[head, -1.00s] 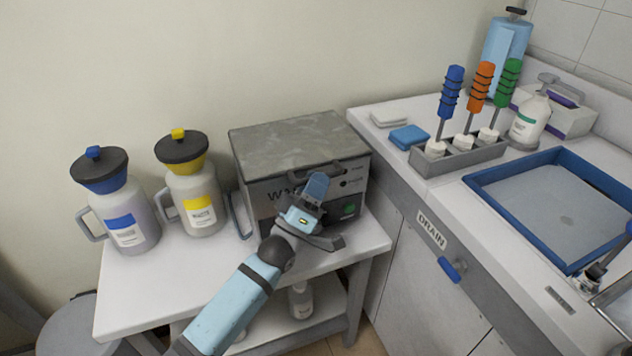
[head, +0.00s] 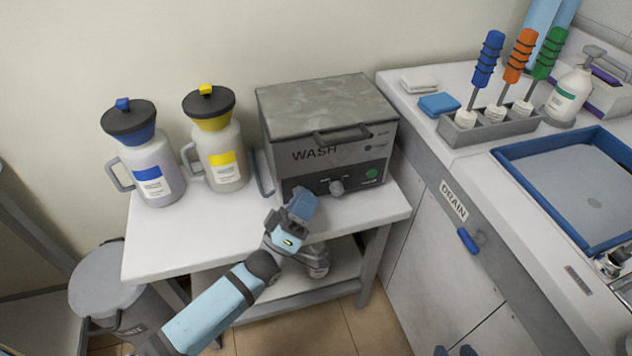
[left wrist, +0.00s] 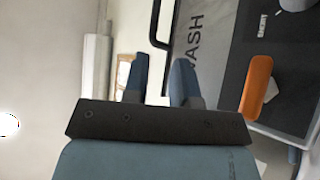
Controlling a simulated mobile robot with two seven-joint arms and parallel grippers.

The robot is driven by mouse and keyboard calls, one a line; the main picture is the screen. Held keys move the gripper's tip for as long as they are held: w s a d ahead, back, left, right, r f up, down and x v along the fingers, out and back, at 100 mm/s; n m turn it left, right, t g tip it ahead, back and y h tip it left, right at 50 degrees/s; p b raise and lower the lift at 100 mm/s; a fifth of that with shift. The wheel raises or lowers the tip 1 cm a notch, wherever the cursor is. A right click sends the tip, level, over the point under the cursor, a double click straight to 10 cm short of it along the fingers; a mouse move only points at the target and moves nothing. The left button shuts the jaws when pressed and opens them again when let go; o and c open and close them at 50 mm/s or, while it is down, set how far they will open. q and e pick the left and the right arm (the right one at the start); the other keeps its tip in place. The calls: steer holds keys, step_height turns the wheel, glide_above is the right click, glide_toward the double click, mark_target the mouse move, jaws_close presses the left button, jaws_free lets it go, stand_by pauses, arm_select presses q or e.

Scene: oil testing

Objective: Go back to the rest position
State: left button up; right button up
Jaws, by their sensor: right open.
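My left gripper (head: 300,203) is in front of the grey wash machine (head: 328,110), over the front part of the white table (head: 165,255). In the left wrist view its two blue fingers (left wrist: 160,80) stand apart with nothing between them. The machine's lid is down, and its front knob (head: 336,187) and green button (head: 371,174) are in view. My right gripper (head: 455,350) shows only as two dark blue fingertips, apart, at the bottom edge of the head view. I see nothing between them.
A blue-labelled jug (head: 146,172) and a yellow-labelled jug (head: 219,158) stand left of the machine. A bottle (head: 316,262) is on the lower shelf. The counter with the blue-rimmed tray (head: 520,180) is at the right. A grey bin (head: 117,285) stands at lower left.

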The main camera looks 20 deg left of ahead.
arm_select(q)
steer(key=shift+s+f, duration=0.1)
steer(key=shift+s, duration=0.05)
arm_select(e)
steer(key=shift+r, duration=0.2)
arm_select(q)
steer(key=s+a+r+m+g+y+p, duration=0.1)
steer(key=s+g+p, duration=0.3)
steer(key=p, duration=0.5)
steer(key=s+a+r+m+g+y+p, duration=0.1)
steer(key=s+r+m+g+y+p, duration=0.2)
steer(key=s+p, duration=0.5)
steer(key=s+a+r+m+g+y+p, duration=0.1)
steer(key=s+g+y+p, duration=0.3)
steer(key=p, duration=0.6)
steer(key=s+m+g, duration=0.1)
steer(key=s, duration=0.1)
steer(key=shift+s+r+m, duration=0.4)
arm_select(e)
step_height(320, 180, up, 17)
steer(key=s+d, duration=0.1)
steer(key=d, duration=0.1)
steer(key=shift+s+g+h, duration=0.3)
steer(key=shift+g+h, duration=0.1)
arm_select(q)
steer(key=shift+a, duration=0.1)
arm_select(e)
steer(key=shift+d, duration=0.1)
